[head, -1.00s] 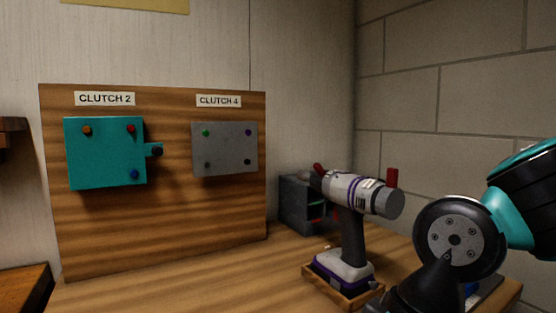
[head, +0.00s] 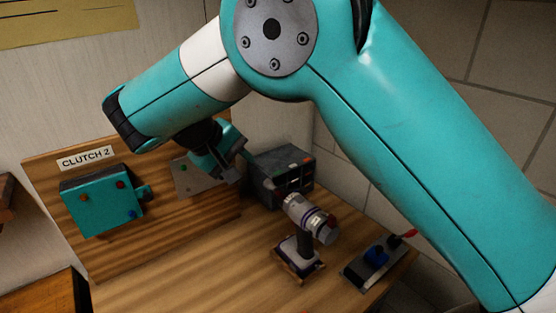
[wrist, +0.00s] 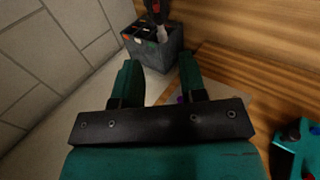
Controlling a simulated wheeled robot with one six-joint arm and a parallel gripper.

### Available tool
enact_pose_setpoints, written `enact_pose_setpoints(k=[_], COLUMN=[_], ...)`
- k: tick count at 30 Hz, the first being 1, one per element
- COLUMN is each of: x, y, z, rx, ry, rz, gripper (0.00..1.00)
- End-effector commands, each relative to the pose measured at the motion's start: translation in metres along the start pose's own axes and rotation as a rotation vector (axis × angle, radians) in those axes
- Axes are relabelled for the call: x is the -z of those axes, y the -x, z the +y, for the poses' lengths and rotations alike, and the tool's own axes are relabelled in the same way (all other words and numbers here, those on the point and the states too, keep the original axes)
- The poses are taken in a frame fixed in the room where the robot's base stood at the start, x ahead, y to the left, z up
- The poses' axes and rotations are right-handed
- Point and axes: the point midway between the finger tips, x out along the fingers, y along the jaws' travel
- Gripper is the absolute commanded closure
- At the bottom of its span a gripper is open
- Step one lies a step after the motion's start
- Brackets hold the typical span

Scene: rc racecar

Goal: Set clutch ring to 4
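A grey and white drill (head: 306,216) with purple bands stands upright in a wooden cradle (head: 290,272) on the bench in the head view. A ring-like band (head: 313,217) sits near its blunt front end; its setting is too small to read. My gripper (head: 234,168) hangs above and left of the drill, in front of the grey plate (head: 186,178). The two fingers are apart and nothing is between them in the wrist view (wrist: 159,70). The teal block (head: 103,202) is under the label CLUTCH 2; the CLUTCH 4 label is hidden behind my arm.
A dark grey bin (head: 280,178) stands behind the drill, against the wall; the wrist view also shows a bin (wrist: 150,48). A dark tray (head: 370,263) with blue and red items lies to the right. The bench front is clear.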

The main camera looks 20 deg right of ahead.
Motion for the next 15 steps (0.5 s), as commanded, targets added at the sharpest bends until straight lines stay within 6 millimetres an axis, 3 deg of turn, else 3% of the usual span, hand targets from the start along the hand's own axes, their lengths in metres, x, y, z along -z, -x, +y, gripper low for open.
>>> enact_pose_setpoints(k=[1,5,10,15], x=[0.001,0.002,0.001,-0.001], y=[0.011,0.010,-0.012,-0.048], z=[0.003,0.002,0.002,0.005], rx=[-0.014,-0.035,-0.039,-0.037], ry=[-0.005,-0.019,-0.020,-0.020], rz=[-0.006,-0.015,-0.019,-0.020], gripper=[0.62,0.62,0.62,0.62])
